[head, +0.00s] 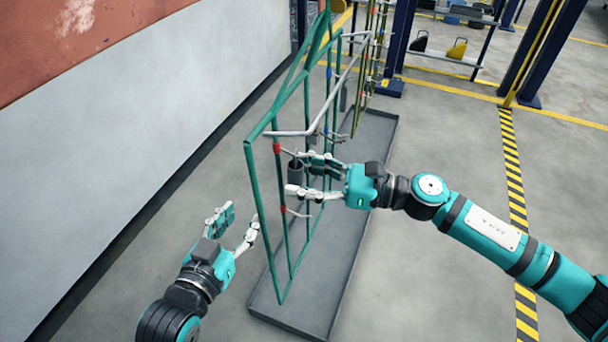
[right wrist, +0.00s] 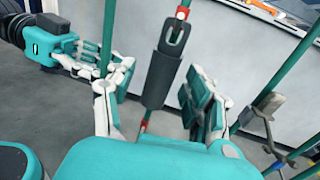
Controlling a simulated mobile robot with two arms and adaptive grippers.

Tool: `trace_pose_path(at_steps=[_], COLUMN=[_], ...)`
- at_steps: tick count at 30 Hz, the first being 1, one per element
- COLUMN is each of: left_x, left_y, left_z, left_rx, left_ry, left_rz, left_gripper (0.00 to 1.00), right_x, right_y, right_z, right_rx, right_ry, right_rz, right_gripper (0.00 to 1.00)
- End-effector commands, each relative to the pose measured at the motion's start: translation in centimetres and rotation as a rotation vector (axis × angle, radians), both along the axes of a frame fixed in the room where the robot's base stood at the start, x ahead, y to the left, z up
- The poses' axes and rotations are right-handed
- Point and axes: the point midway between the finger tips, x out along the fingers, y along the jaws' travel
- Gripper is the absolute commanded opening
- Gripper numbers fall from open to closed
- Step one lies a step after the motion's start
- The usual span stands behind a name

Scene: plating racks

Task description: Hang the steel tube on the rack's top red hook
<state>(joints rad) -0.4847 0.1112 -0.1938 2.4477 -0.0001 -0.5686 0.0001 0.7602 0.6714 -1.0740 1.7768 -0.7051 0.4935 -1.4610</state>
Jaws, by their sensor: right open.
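The dark grey steel tube (head: 295,174) is upright at the near end of the green rack (head: 262,205). Its top is at the hook by the upper red band (head: 277,148), and it appears to hang there; the contact is too small to be sure. In the right wrist view the tube (right wrist: 160,78), with a slotted tab on top, stands between my spread fingers. My right gripper (head: 318,177) is open around the tube, with a gap on each side. My left gripper (head: 237,228) is open and empty, left of the rack; it also shows in the right wrist view (right wrist: 112,68).
A lower red band (head: 283,209) with its hook is below the tube. Pale rails and blue-banded hooks run along the rack. A grey tray (head: 345,255) lies under it. A white wall (head: 170,110) is left; open floor lies right.

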Motion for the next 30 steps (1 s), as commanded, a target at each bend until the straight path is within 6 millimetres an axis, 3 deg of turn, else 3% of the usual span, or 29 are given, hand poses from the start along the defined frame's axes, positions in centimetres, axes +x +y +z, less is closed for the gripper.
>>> trace_pose_path(at_steps=[7,15,21,30], left_x=[-0.1,0.0,-0.1,0.0], left_y=[0.0,0.0,0.0,0.0], left_z=[-0.1,-0.1,-0.1,-0.1], left_rx=[0.0,0.0,0.001,0.001], left_ry=[0.003,0.003,0.003,0.003], left_rz=[-0.002,-0.001,0.0,0.0], left_gripper=[0.4,0.4,0.4,0.4], right_x=[-0.2,-1.1,-1.5,-1.8], right_y=[-1.9,-7.5,-10.7,-11.9], right_z=[-0.2,-0.2,-0.1,0.0], right_rx=[-0.002,-0.004,-0.002,0.0], right_ry=[0.003,0.004,0.003,0.0], right_rz=[-0.004,-0.004,-0.003,0.0], right_gripper=[0.53,0.53,0.53,0.53])
